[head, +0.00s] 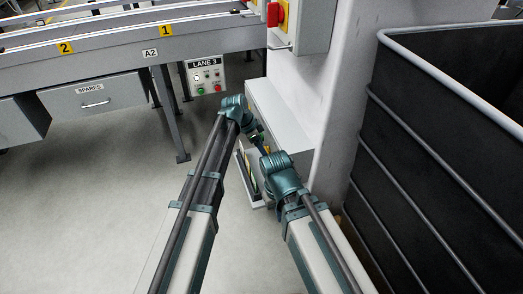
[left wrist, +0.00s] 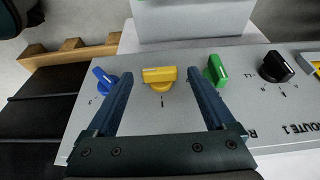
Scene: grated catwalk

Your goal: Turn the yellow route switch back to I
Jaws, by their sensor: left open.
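In the left wrist view the yellow route switch (left wrist: 159,75) sits on a grey panel (left wrist: 150,122). Its handle lies across the picture, left to right, and a small dark mark like an I is below it. My left gripper (left wrist: 162,80) is open, with one blue finger on each side of the yellow switch and a gap to it on both sides. In the head view my left wrist reaches down beside the grey cabinet, and the switch cannot be made out there. My right arm ends close to it; its gripper is hidden.
A blue knob (left wrist: 104,78) and a green knob (left wrist: 215,70) stand just outside the fingers. A black knob (left wrist: 277,66) is farther right. In the head view a dark mesh cart (head: 440,150) stands at the right, and the LANE 3 box (head: 205,76) hangs at the bench.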

